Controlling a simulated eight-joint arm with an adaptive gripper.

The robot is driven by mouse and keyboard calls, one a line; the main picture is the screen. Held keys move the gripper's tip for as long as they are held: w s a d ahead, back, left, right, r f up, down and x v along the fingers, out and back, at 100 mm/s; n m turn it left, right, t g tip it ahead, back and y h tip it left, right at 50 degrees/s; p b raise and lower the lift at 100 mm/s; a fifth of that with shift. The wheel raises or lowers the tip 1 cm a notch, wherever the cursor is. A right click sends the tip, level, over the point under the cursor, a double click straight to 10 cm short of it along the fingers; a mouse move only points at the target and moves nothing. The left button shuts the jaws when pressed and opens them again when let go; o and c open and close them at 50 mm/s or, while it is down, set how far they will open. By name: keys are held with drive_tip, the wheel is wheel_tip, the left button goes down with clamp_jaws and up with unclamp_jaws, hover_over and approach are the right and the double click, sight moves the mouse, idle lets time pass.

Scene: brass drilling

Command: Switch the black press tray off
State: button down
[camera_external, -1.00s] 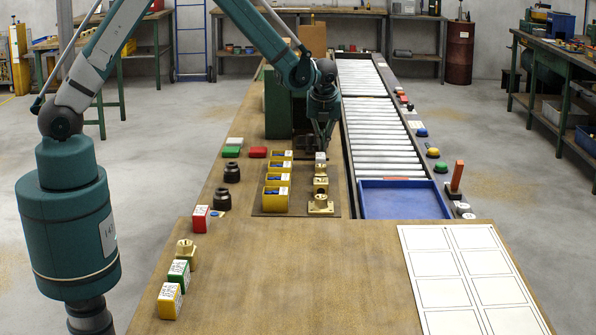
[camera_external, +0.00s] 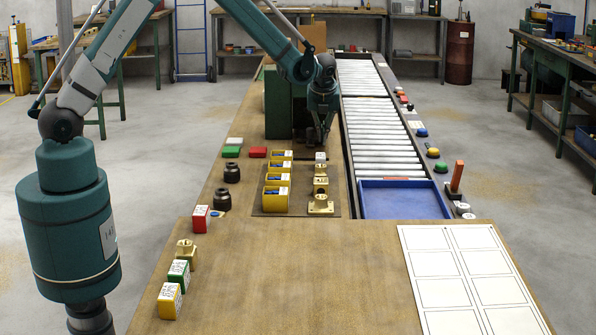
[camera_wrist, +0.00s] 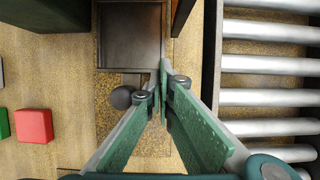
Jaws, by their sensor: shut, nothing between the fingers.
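The black press tray (camera_wrist: 131,36) is a dark square plate with a raised rim, in the upper middle of the wrist view. In the external view it lies largely hidden behind my gripper, by the dark green press body (camera_external: 278,105). A round black knob (camera_wrist: 122,97) sits just below the tray in the wrist view, left of my fingers. My gripper (camera_wrist: 161,72) points down, with its fingertips together and empty, at the tray's lower right corner. It also shows in the external view (camera_external: 318,142). I cannot tell whether the fingertips touch anything.
The roller conveyor (camera_wrist: 268,97) with its dark side rail runs close on the right. A red block (camera_wrist: 34,125) lies on the left. In the external view, yellow bins (camera_external: 275,199) and brass parts (camera_external: 320,205) stand in front, and a blue tray (camera_external: 403,204) ends the conveyor.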

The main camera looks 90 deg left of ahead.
drive_tip(key=shift+d, duration=0.8)
drive_tip(key=d, duration=0.2)
drive_tip(key=shift+d+r, duration=0.35)
drive_tip(key=shift+d, duration=0.05)
drive_tip(key=v, duration=0.9)
drive_tip(key=shift+p, duration=0.45)
drive_tip(key=shift+r, duration=0.15)
drive_tip(key=d+p, duration=0.1)
drive_tip(key=d, duration=0.1)
drive_tip(key=s+d+p, duration=0.1)
drive_tip(key=shift+d, duration=0.35)
